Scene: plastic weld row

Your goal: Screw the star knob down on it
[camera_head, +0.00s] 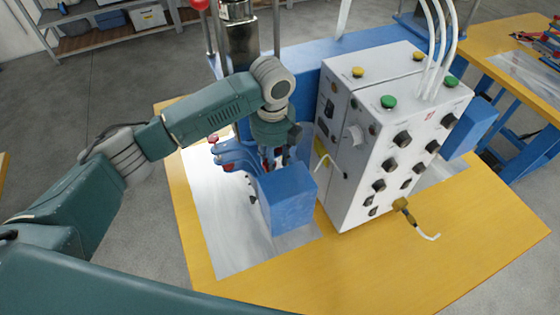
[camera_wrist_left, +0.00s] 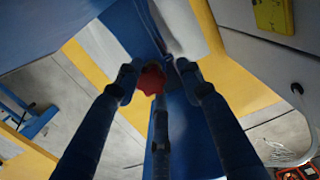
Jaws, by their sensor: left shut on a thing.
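The red star knob (camera_wrist_left: 152,80) shows in the left wrist view, between the dark fingers of my left gripper (camera_wrist_left: 157,76). The fingers are closed in around it, and the knob sits over a blue surface. In the head view my left gripper (camera_head: 276,157) points down behind the top of a blue block-shaped fixture (camera_head: 288,197), beside the grey control box. The knob cannot be made out in the head view, and what lies under it is hidden. My right gripper is in neither view.
The grey control box (camera_head: 372,165) with buttons and dials stands close to the right of my left gripper. Blue clamp parts (camera_head: 232,153) are to its left. White hoses (camera_head: 437,45) rise from the box.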

